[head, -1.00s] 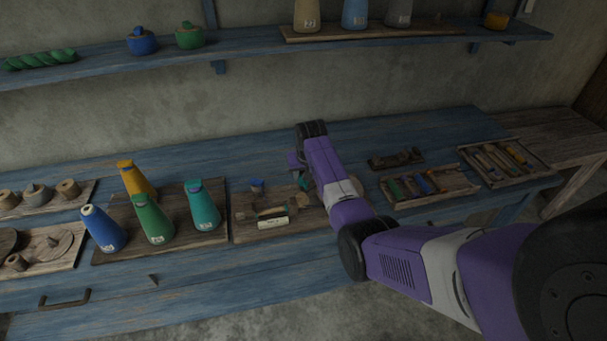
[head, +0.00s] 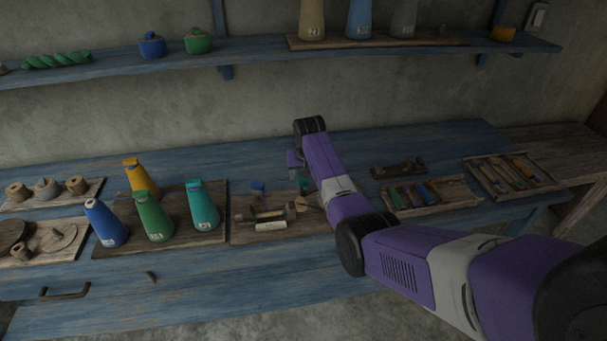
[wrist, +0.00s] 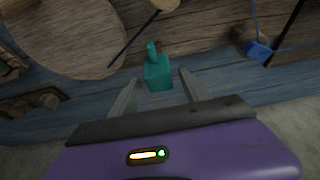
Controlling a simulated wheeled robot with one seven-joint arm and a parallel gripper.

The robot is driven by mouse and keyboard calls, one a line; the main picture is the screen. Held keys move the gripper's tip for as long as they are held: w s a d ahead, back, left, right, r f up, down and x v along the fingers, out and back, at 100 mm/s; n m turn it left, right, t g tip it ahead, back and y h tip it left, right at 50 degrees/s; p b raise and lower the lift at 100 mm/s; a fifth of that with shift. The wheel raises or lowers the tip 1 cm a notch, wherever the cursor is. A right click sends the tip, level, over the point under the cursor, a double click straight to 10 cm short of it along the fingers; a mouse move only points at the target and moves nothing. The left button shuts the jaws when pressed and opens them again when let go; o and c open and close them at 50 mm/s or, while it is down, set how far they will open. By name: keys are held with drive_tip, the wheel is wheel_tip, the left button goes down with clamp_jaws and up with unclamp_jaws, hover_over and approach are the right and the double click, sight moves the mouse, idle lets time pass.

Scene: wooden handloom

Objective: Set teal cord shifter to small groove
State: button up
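The teal cord shifter (wrist: 158,72) shows in the wrist view as a small teal block with a narrow upright part. It appears between the two fingertips of my gripper (wrist: 159,77), which are spread apart with a gap on each side. I cannot tell how far the block is from the fingers in depth. In the head view a bit of teal (head: 304,185) shows beside my arm's end, on the wooden board (head: 240,232). My arm hides much of that spot. The small groove cannot be made out in either view.
A blue piece (wrist: 258,50) with a cord lies at the upper right of the wrist view, and a round wooden disc (wrist: 70,35) at the left. Teal (head: 203,207), green (head: 153,217) and blue (head: 105,224) cones stand left. A tool tray (head: 432,194) sits right.

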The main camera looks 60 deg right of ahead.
sight(305, 185)
drive_tip(key=shift+r, duration=0.1)
drive_tip(key=v, duration=0.7)
drive_tip(key=shift+r+b, duration=0.2)
drive_tip(key=shift+b, duration=0.1)
drive_tip(key=shift+a+r, duration=0.1)
